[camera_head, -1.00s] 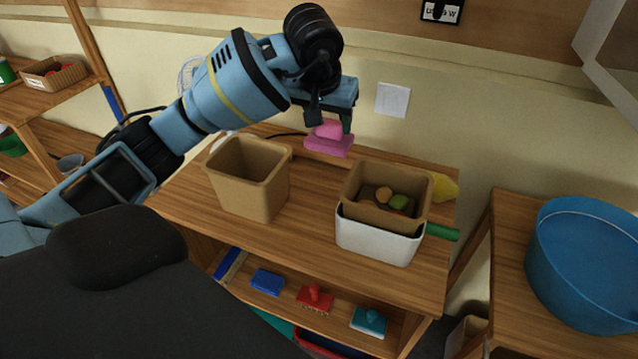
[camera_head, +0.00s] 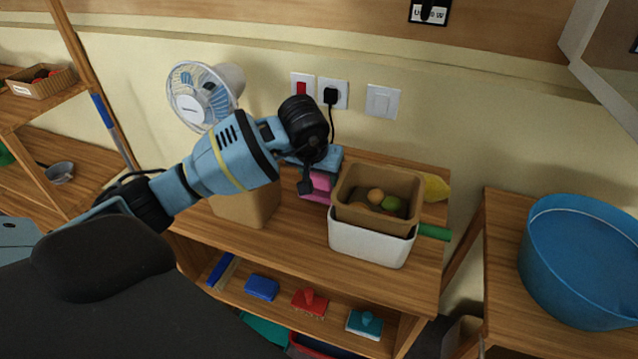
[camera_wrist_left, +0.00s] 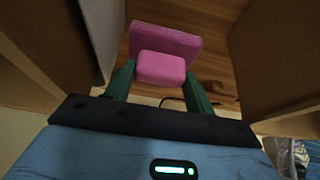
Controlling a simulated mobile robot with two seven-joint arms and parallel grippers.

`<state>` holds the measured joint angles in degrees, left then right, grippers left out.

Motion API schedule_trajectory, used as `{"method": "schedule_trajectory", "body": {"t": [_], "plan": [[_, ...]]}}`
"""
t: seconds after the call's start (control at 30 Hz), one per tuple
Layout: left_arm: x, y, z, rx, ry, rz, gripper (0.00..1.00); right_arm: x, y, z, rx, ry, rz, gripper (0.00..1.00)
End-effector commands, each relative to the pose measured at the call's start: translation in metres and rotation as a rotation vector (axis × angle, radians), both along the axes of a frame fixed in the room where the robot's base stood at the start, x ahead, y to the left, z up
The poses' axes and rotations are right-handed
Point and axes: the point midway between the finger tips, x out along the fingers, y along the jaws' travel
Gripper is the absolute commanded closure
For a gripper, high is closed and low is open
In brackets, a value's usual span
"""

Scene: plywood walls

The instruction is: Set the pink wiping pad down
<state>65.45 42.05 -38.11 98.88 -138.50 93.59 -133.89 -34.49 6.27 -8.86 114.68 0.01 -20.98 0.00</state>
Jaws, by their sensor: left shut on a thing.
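My left gripper (camera_head: 318,186) is down behind the two brown bins, shut on the pink wiping pad (camera_head: 319,187). In the left wrist view the pink pad (camera_wrist_left: 165,47) shows its handle between the two green fingers (camera_wrist_left: 158,85), with its flat slab beyond. The wooden table top (camera_wrist_left: 212,48) lies close behind the pad. I cannot tell whether the pad touches it. In the head view my wrist and the bin hide part of the pad. My right gripper is not in view.
A brown bin (camera_head: 246,208) stands left of the gripper, partly behind my arm. A brown bin with fruit (camera_head: 372,217) sits in a white container (camera_head: 368,246) to the right. A fan (camera_head: 199,98) stands behind. Several brushes and blocks lie on the lower shelf (camera_head: 333,321).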

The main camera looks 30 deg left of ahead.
Motion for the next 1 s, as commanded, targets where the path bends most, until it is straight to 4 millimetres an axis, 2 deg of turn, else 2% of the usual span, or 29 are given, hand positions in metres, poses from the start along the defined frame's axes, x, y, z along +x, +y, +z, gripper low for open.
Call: {"method": "schedule_trajectory", "body": {"t": [0.1,0.2,0.63,0.67,0.7,1.0], "plan": [[-0.001,0.000,-0.021,-0.002,0.005,0.001,0.68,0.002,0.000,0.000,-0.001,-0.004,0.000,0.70],[0.000,-0.001,-0.030,-0.002,0.003,0.000,0.68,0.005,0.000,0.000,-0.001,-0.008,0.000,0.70],[0.000,0.000,-0.035,0.000,0.001,0.000,0.68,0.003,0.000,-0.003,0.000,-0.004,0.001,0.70],[0.000,0.000,-0.035,0.000,0.001,0.000,0.42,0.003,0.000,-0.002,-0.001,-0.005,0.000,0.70],[0.000,0.000,-0.034,0.000,0.001,0.000,0.37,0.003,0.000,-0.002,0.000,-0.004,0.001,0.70],[0.000,0.000,-0.032,-0.001,0.001,0.000,0.37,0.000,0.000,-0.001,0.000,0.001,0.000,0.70]]}}
